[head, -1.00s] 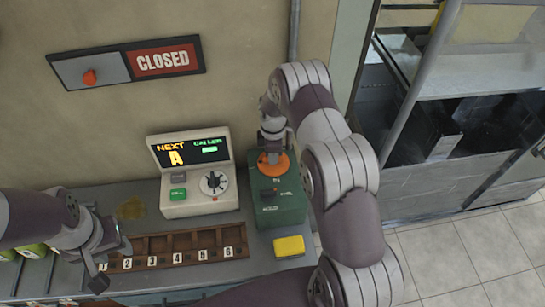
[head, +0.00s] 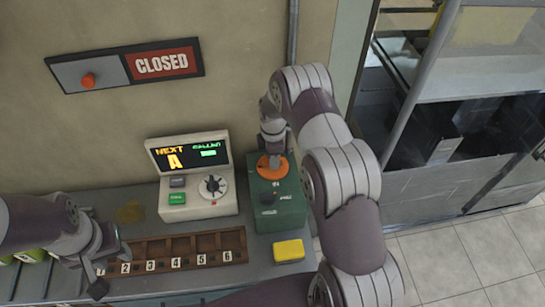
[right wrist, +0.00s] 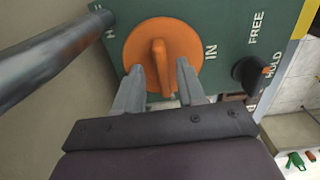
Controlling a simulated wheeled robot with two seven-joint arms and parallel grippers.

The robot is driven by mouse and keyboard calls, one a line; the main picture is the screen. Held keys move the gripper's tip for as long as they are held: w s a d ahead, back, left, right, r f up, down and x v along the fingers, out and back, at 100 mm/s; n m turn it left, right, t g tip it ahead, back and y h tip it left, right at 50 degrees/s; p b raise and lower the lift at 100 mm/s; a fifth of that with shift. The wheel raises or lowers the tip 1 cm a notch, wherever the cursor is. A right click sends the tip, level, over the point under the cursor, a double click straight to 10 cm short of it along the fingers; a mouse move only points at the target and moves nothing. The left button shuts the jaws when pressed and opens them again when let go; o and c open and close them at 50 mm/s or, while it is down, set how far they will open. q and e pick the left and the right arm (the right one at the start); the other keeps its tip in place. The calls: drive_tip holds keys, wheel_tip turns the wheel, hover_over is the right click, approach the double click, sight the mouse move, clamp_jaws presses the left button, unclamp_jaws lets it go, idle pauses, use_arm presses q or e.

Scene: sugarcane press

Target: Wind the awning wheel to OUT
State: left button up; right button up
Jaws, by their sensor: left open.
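The orange awning wheel (head: 265,172) sits on top of a green box (head: 291,213) at the back of the counter. In the right wrist view the wheel (right wrist: 183,42) has a raised ridge grip, and the label IN is printed to its right. No OUT label is readable. My right gripper (right wrist: 160,68) is at the wheel, its fingers spread either side of the ridge's near end, with gaps visible; contact cannot be told. My left gripper (head: 108,268) is open and empty, over the left end of the numbered rack, away from the wheel.
A black knob (right wrist: 250,75) with FREE and HOLD labels is right of the wheel. A cream console (head: 199,205) with a screen and dial stands left of the box. A yellow block (head: 289,251) and a numbered rack (head: 190,248) are in front. A CLOSED sign (head: 161,63) hangs above.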

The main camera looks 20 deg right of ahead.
drive_tip(key=shift+s+f, duration=0.1)
drive_tip(key=shift+r, duration=0.35)
wheel_tip(320, 180, up, 12)
drive_tip(key=b, duration=0.3)
drive_tip(key=shift+b, duration=0.3)
